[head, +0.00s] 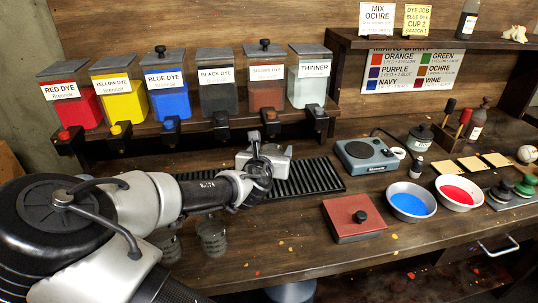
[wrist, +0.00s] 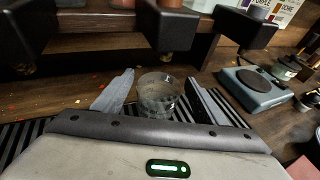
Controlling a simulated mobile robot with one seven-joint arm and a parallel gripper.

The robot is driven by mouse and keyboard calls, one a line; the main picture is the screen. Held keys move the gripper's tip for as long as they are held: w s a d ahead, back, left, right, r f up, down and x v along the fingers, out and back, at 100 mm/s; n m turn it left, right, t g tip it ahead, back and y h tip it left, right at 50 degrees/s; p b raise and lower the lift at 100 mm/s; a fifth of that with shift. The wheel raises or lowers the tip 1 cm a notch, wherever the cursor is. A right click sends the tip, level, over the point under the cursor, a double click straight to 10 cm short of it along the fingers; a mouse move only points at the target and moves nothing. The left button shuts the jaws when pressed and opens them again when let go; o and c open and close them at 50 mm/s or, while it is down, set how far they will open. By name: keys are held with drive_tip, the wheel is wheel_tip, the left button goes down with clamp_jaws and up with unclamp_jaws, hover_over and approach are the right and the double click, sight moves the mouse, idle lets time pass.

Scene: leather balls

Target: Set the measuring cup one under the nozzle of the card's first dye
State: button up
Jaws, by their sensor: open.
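A clear measuring cup (wrist: 158,95) stands upright on the drip grate between my spread fingers in the wrist view. My gripper (wrist: 157,98) is open around it, with a gap on the right side. A dark nozzle block (wrist: 168,25) hangs above and behind the cup. The white card (head: 377,18) reads "MIX OCHRE"; a yellow card (head: 416,20) names blue dye, cup 2. The yellow dye nozzle (head: 120,130) is left on the rack.
Two more clear cups (head: 212,236) stand by my arm, partly hidden. The drip grate (head: 315,176) runs under the nozzles. A scale (head: 366,158), a red-lidded box (head: 353,217) and bowls of blue (head: 410,203) and red (head: 460,192) dye stand to the right.

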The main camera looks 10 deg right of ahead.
drive_tip(key=p+v, duration=0.2)
drive_tip(key=v, duration=0.9)
drive_tip(key=shift+s+a, duration=0.2)
drive_tip(key=shift+s, duration=0.1)
